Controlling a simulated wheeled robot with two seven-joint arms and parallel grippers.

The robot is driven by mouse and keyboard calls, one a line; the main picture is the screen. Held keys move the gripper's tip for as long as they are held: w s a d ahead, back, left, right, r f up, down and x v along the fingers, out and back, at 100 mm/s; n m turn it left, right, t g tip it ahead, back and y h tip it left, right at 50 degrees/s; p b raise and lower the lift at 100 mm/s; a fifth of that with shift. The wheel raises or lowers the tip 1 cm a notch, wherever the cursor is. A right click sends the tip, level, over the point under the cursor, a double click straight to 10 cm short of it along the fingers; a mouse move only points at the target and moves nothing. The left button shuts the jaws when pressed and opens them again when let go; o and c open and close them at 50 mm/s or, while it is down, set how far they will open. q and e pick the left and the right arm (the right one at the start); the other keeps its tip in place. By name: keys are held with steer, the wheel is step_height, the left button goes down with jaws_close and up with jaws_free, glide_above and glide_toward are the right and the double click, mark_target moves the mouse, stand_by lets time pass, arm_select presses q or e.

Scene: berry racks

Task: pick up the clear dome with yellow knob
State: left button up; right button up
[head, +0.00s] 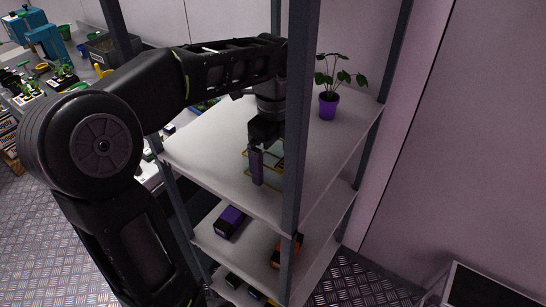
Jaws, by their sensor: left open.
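My left gripper (267,170) points down just above the upper shelf (212,160), behind the front post of the rack. It is open; one dark finger shows clearly and the other is partly hidden by the post. A clear object with thin yellow edges (273,177) stands on the shelf at the fingers and seems to be the clear dome. Its knob cannot be made out behind the gripper. I cannot tell whether the fingers touch it. My right gripper is not in view.
A plant in a purple pot (328,106) stands at the back right of the upper shelf. The grey front post (297,120) rises close beside my gripper. The lower shelf holds a purple-black box (230,221) and an orange-black box (287,249). A cluttered bench lies at far left.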

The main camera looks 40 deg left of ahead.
mark_target(266, 159)
arm_select(q)
steer(key=shift+f, duration=0.5)
steer(key=shift+c, duration=0.4)
steer(key=c, duration=1.3)
steer(key=shift+r, duration=0.1)
steer(key=shift+r+b, duration=0.35)
steer(key=shift+r, duration=0.55)
steer(key=s, duration=0.1)
steer(key=s+r+b, duration=0.1)
steer(key=s, duration=0.1)
steer(key=shift+r, duration=0.1)
steer(key=shift+s+d+r+p, duration=0.1)
steer(key=shift+s+p, duration=0.45)
steer(key=shift+s, duration=3.25)
steer(key=shift+s+d+r+p, duration=0.1)
steer(key=shift+s+p, duration=0.4)
steer(key=shift+s, duration=3.3)
